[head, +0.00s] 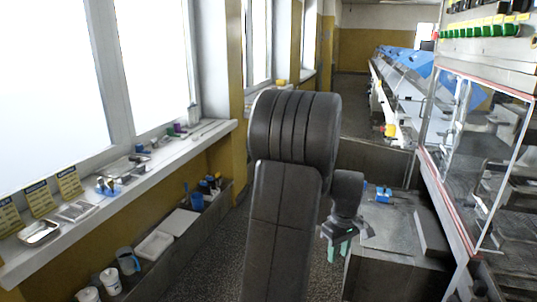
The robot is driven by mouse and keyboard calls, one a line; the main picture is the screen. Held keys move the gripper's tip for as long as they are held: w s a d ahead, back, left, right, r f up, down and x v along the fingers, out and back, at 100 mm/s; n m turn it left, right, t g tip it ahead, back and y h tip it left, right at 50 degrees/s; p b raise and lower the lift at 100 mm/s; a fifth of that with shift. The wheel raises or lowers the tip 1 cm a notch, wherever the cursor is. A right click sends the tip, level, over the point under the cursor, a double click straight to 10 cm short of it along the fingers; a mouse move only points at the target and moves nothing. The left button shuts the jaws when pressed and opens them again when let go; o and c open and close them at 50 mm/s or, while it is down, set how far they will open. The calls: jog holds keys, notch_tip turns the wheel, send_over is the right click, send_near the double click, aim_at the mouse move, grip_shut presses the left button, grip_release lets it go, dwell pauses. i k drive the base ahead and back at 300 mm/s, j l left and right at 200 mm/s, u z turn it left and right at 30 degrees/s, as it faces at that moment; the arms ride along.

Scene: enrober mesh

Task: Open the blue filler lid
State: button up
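A small blue lid (383,193) shows on top of a grey metal box (395,238) right of centre. It looks closed, but it is too small to be sure. My gripper (338,250) hangs pointing down beside the box's left side, lower in the picture than the lid and apart from it. Its two green fingertips show with a gap between them and nothing held. My dark arm hides part of the middle of the scene.
A glass-walled machine with a red-edged frame (470,212) stands close at the right. A windowsill (130,190) with trays and small items runs along the left, above a lower ledge (215,225) with cups and containers. A conveyor line (395,85) runs into the back.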

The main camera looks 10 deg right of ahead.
aim_at(384, 190)
jog(key=i+z, duration=0.1)
jog(key=i, duration=0.45)
jog(key=i+j, duration=0.15)
jog(key=i, duration=0.45)
jog(key=i+j+z, duration=0.15)
jog(key=i, duration=0.4)
jog(key=i+l+z, duration=0.15)
jog(key=i+z, duration=1.2)
jog(key=i, duration=0.15)
